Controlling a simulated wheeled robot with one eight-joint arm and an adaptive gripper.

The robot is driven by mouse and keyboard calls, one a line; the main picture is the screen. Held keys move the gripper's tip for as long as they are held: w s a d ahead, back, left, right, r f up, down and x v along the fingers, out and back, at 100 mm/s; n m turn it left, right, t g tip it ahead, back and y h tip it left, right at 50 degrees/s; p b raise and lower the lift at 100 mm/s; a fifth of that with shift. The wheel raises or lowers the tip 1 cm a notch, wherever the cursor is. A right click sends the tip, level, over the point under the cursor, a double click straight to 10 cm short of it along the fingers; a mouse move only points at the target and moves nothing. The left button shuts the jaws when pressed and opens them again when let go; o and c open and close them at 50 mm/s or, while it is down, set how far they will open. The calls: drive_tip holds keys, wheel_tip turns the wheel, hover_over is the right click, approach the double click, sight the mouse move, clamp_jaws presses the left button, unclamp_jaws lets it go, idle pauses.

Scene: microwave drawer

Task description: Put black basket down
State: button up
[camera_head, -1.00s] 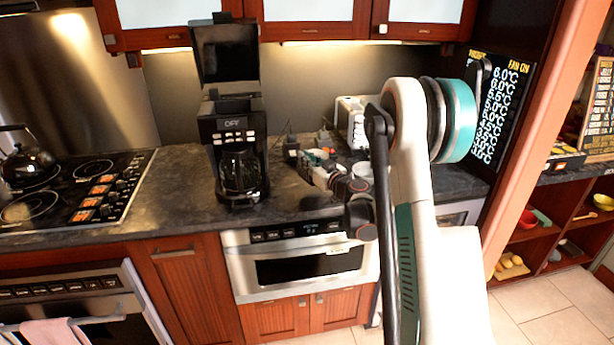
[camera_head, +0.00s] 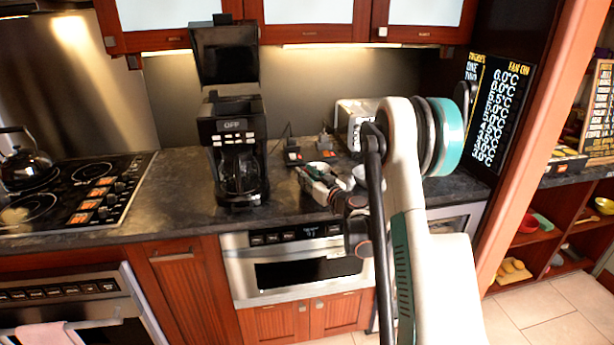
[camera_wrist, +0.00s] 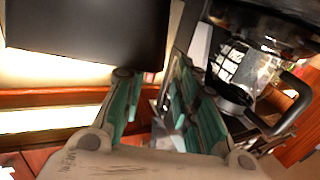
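I cannot pick out a separate black basket for certain. The black coffee maker (camera_head: 232,150) stands on the counter with its flat black lid (camera_head: 224,54) raised. What looks like the same lid fills the upper left of the wrist view (camera_wrist: 85,30). The glass carafe (camera_head: 240,172) sits in the coffee maker and also shows in the wrist view (camera_wrist: 245,68). My gripper (camera_head: 308,174) is over the counter, to the right of the coffee maker and apart from it. In the wrist view its green fingers (camera_wrist: 155,100) are spread, with nothing visible between them.
A stove (camera_head: 80,190) with a kettle (camera_head: 28,165) is at the left. A white toaster-like appliance (camera_head: 355,122) stands behind my arm. A microwave drawer (camera_head: 300,268) is shut below the counter. Cabinets (camera_head: 310,20) hang above. Bare counter lies left of the coffee maker.

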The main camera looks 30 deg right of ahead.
drive_tip(key=shift+r, duration=0.1)
drive_tip(key=shift+s, duration=0.25)
drive_tip(key=s+d+p, duration=0.1)
drive_tip(key=s+p, duration=0.1)
drive_tip(key=s, duration=0.9)
drive_tip(key=shift+s+d, duration=0.2)
